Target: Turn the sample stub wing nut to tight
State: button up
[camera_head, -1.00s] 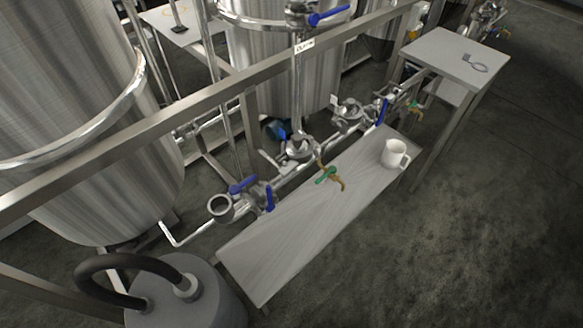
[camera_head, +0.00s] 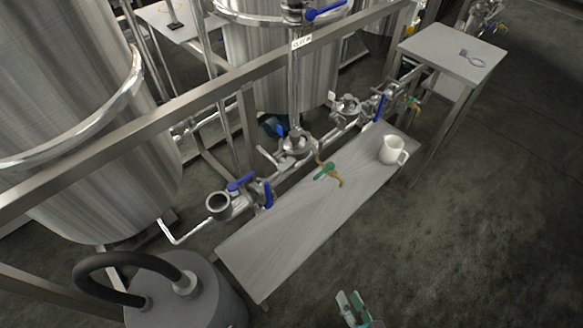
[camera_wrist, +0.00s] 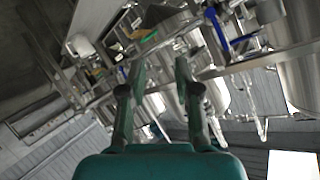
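Small clamp fittings sit along the pipe run behind the bench. One is at the open-ended pipe stub (camera_head: 219,204) on the left, and another is at the middle fitting (camera_head: 296,145). The wing nut is too small to make out, and I cannot tell which fitting is the sample stub or how the nut is turned. My gripper (camera_head: 352,309) is at the bottom of the head view, in front of the bench and well apart from the fittings. In the wrist view my gripper (camera_wrist: 159,75) is open with its two fingers spread and nothing between them. The pipework shows beyond the fingertips.
Blue valve levers (camera_head: 240,183) stick up. The floor at right is clear.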

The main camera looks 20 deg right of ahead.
jog(key=w+f+m+y, duration=0.2)
jog(key=w+f+m, duration=0.15)
jog(key=w, duration=0.55)
jog(key=m+t+y, duration=0.1)
jog(key=t+y, duration=0.2)
jog(key=y, duration=0.3)
send_near(284, 162)
jog(key=x, duration=0.7)
jog(key=shift+d+f, duration=0.15)
jog(key=shift+f, duration=0.15)
jog(key=shift+w, duration=0.1)
grip_shut()
